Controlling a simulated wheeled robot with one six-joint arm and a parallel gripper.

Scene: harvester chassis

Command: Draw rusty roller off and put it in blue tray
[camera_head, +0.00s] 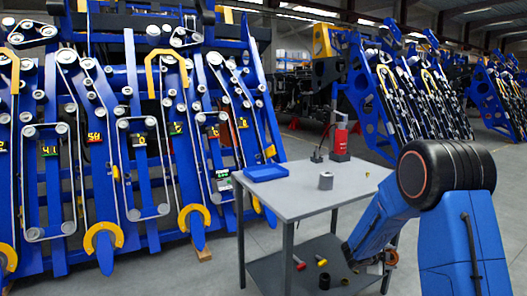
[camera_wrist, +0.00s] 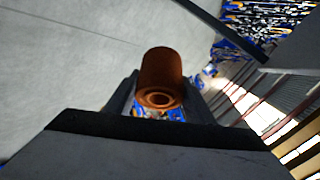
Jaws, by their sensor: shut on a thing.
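The rusty roller (camera_wrist: 160,68) is an orange-brown cylinder with a hollow end facing the camera in the wrist view. My gripper (camera_wrist: 159,92) is shut on it, one dark finger on each side. Nothing is seen touching the roller apart from the fingers. The blue tray (camera_head: 265,173) is shallow, looks empty, and lies on the left part of the grey table's top in the head view.
On the grey table (camera_head: 290,202) stand a grey roller (camera_head: 326,181) and a red press-like tool (camera_head: 340,138). Small parts lie on its lower shelf (camera_head: 285,272). The blue chassis (camera_head: 140,120) with belts and rollers stands at left. Open floor lies between chassis and table.

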